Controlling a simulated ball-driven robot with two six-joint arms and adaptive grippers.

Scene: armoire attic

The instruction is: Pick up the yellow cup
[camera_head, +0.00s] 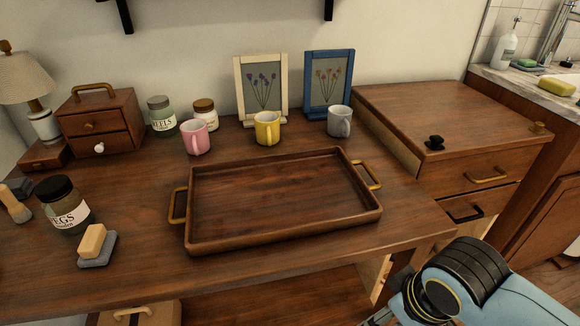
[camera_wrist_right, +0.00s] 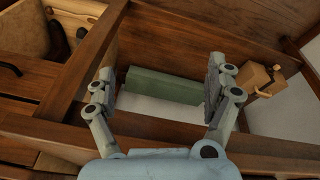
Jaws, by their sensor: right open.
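The yellow cup (camera_head: 267,129) stands upright at the back of the wooden table, between a pink cup (camera_head: 195,137) and a grey cup (camera_head: 340,121). It is behind the wooden tray and in front of a cream picture frame. My right arm shows at the lower right of the head view, low beside the table's front right corner and far from the cup. In the right wrist view my right gripper (camera_wrist_right: 160,98) is open, with its fingers wide apart and nothing held between them. The yellow cup is not in the wrist view. My left gripper is not in view.
A tray (camera_head: 278,246) with brass handles fills the table's middle. Jars (camera_head: 162,116), a small drawer box (camera_head: 100,122) and a lamp (camera_head: 25,80) stand at the left. A cabinet (camera_head: 450,105) adjoins on the right. The wrist view shows shelf boards and a green box (camera_wrist_right: 162,86).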

